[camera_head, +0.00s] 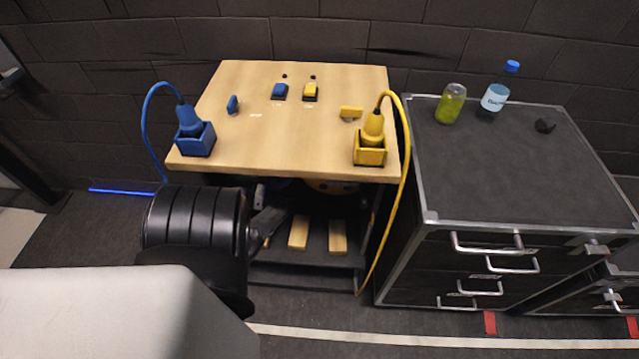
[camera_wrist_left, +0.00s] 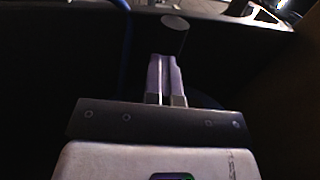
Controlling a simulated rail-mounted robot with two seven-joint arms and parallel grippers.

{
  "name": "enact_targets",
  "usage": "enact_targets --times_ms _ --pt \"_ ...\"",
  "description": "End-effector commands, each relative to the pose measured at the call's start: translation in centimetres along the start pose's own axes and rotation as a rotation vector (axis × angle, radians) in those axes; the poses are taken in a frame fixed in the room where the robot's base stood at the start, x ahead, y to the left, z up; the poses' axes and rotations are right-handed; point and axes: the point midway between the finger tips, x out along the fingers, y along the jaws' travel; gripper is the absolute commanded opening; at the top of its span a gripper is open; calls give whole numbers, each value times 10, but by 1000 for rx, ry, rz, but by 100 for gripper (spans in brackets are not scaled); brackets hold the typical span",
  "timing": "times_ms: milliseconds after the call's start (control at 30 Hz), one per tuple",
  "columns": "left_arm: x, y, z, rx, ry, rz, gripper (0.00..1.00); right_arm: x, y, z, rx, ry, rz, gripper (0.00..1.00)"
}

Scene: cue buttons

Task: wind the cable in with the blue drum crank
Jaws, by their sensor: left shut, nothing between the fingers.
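The blue drum and its crank cannot be made out in the head view; my left arm covers the lower left front of the wooden table (camera_head: 280,140). The blue cable (camera_head: 144,125) runs from a blue plug (camera_head: 189,119) in a blue socket box (camera_head: 195,140) down past the table's left edge. In the left wrist view my left gripper (camera_wrist_left: 165,60) is shut and empty. A dark cylindrical knob (camera_wrist_left: 175,36), perhaps a crank handle, stands just beyond its fingertips; I cannot tell whether they touch. My right gripper is not in view.
A yellow plug (camera_head: 373,127) sits in a yellow box (camera_head: 370,152), its cable hanging at the table's right. Blue (camera_head: 280,91) and yellow (camera_head: 310,91) buttons are on top. A dark cabinet (camera_head: 500,170) stands right, with a can (camera_head: 450,105) and bottle (camera_head: 496,95).

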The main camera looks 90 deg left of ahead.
Motion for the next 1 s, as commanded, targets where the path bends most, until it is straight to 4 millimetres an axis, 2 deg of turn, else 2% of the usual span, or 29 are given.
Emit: enact_targets --times_ms 100,567,667,833,1000 --pt "5 0 1 2 -8 -10 0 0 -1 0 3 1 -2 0" --pt "2 3 1 2 -8 -9 0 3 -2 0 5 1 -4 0" --pt "-7 10 1 3 -8 -7 0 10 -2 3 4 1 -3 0" --pt "-33 30 0 2 -8 -2 0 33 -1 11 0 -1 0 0" --pt "-68 24 0 1 -7 0 0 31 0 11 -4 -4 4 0"
